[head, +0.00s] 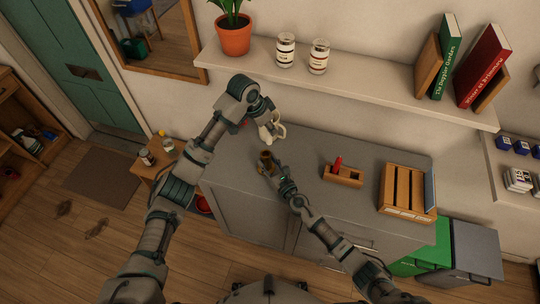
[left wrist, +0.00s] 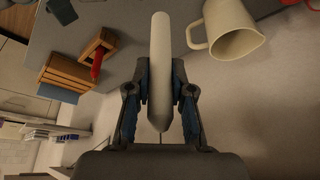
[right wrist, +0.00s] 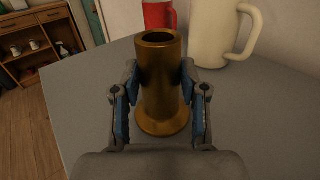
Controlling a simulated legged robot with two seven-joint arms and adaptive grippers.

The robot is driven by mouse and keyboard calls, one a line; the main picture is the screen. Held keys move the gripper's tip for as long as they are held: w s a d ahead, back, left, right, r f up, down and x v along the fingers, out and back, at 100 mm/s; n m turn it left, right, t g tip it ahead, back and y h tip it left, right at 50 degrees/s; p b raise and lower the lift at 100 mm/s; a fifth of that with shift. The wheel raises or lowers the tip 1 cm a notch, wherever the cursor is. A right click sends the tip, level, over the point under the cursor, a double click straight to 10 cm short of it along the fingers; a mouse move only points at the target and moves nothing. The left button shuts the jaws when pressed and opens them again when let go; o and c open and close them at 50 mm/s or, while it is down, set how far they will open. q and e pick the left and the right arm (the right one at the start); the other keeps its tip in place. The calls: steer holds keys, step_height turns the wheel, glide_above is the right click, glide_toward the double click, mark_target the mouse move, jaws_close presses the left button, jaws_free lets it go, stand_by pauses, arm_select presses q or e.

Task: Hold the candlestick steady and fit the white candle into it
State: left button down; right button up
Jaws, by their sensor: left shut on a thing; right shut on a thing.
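The white candle (left wrist: 161,60) is between the fingers of my left gripper (left wrist: 161,85), which is shut on it. In the head view my left gripper (head: 267,118) is over the back of the grey cabinet top, and the candle is hard to make out there. The brass candlestick (right wrist: 160,85) stands upright on the cabinet top with its round socket open and empty. My right gripper (right wrist: 160,100) is shut around its stem. In the head view the candlestick (head: 265,158) is in front of and below my left gripper, apart from it.
A small wooden box with a red item (head: 342,174) and a slotted wooden rack (head: 405,190) are to the right. A shelf (head: 350,84) with jars, plant and books overhangs the back.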

steer(key=shift+a+f, duration=0.1)
steer(key=shift+a, duration=0.05)
arm_select(q)
steer(key=shift+s+a+f, duration=0.1)
steer(key=shift+a+f, duration=0.1)
steer(key=shift+f, duration=1.3)
steer(key=shift+s+a+f, duration=0.1)
steer(key=shift+a+f, duration=0.15)
steer(key=shift+f, duration=1.2)
steer(key=shift+a+f, duration=0.2)
steer(key=shift+f, duration=1.3)
steer(key=c, duration=1)
jaws_free()
steer(key=shift+f, duration=0.1)
steer(key=v, duration=1.2)
steer(key=shift+a, duration=0.1)
